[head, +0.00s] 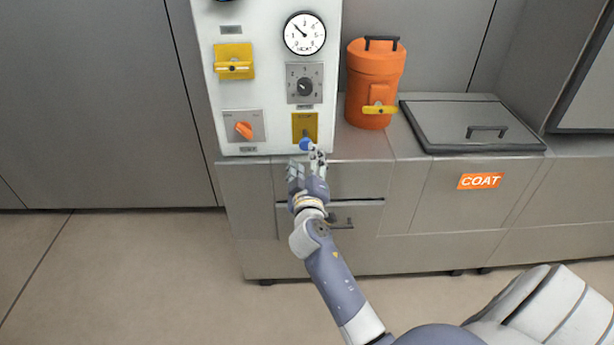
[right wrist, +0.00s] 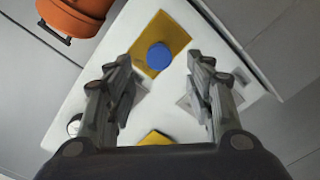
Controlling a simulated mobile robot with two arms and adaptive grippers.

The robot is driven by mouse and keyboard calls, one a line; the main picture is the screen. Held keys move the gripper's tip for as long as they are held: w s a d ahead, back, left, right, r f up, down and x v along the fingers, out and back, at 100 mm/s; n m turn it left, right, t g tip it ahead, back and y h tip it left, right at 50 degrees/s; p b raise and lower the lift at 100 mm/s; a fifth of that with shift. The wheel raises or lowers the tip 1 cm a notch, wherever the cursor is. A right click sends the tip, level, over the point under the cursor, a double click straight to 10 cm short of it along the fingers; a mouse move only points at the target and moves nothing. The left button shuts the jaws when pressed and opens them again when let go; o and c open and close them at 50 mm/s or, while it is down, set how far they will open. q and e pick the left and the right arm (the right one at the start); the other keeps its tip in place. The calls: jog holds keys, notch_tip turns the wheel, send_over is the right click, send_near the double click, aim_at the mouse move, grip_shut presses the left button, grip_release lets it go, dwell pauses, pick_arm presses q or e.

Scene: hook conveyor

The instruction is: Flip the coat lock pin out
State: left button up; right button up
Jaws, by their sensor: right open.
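A yellow plate (head: 305,122) with a dark slot and a round blue knob (head: 306,144) sits at the lower right of the white panel (head: 265,90). No readable label names the coat lock pin; the blue knob may be it. My right gripper (head: 307,164) is open just in front of and below the knob. In the right wrist view, the blue knob (right wrist: 159,56) shows between the spread fingers, with the yellow plate (right wrist: 160,38) behind it. The fingers do not visibly grip it. My left gripper is not in view.
The panel also has an orange knob (head: 244,130), a yellow latch (head: 234,62), a dial (head: 304,87) and a gauge (head: 305,34). An orange canister (head: 376,75) stands right of the panel. A lidded bin (head: 470,124) sits above an orange COAT label (head: 480,181). A drawer handle (head: 342,222) is below.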

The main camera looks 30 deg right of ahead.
jog(key=v, duration=0.6)
jog(key=shift+s+a, duration=0.2)
jog(key=s+a+f+n+g+y, duration=0.1)
jog(key=a+f+g+y, duration=0.15)
jog(key=f, duration=0.75)
jog(key=a+f+n+g+y, duration=0.15)
jog(key=a+f, duration=0.25)
jog(key=f, duration=0.7)
jog(key=s+a+f+g+y+p, duration=0.1)
jog(key=s+a+f+y, duration=0.1)
jog(key=s+f, duration=0.45)
jog(key=s+a+f+g+y+p, duration=0.1)
jog(key=s+a+f, duration=0.15)
jog(key=f, duration=0.65)
jog(key=s+a+f+m+g+y, duration=0.15)
jog(key=s+f+g, duration=0.25)
jog(key=s+f, duration=1)
jog(key=s+d+f+g, duration=0.1)
jog(key=s+f+g, duration=0.1)
jog(key=s, duration=0.9)
jog(key=s+d+f+m+g, duration=0.1)
jog(key=s+f, duration=0.3)
jog(key=s, duration=0.7)
jog(key=shift+s+d+g+y+p, duration=0.2)
jog(key=shift+s+g+y+p, duration=0.2)
jog(key=shift+g, duration=0.3)
jog(key=shift+c, duration=0.6)
